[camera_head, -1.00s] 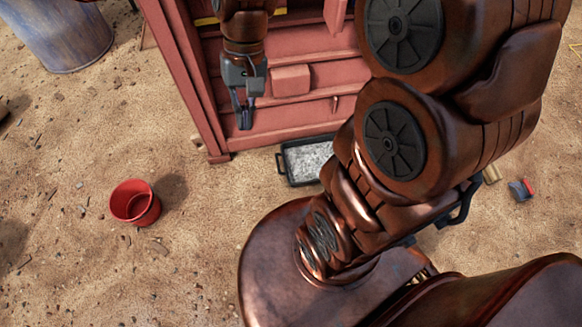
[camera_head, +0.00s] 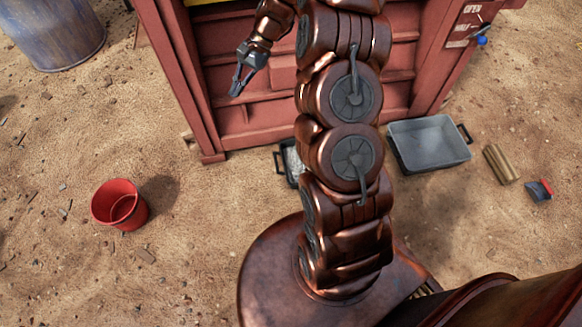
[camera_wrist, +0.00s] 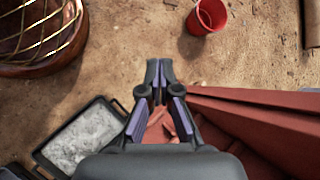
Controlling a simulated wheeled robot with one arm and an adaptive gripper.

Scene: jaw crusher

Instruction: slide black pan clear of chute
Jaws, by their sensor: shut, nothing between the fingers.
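The black pan has a dark rim and holds pale grey, gravel-like material. In the head view the pan (camera_head: 280,163) lies on the sand at the foot of the red machine, and my arm hides most of it. In the wrist view the pan (camera_wrist: 68,123) is at the lower left, partly hidden by my gripper's body. My gripper (camera_head: 234,93) is in front of the red machine's face, up and left of the pan in the head view. It is shut and empty, with fingertips together in the wrist view (camera_wrist: 159,70). I cannot make out the chute clearly.
The red machine (camera_head: 190,85) stands behind. A grey tray with dark handles (camera_head: 432,150) sits right of my arm, near a brass cylinder (camera_head: 501,164) and a small red-and-dark object (camera_head: 539,190). A red bucket (camera_head: 118,203) stands left on open sand. A blue barrel (camera_head: 60,35) is at top left.

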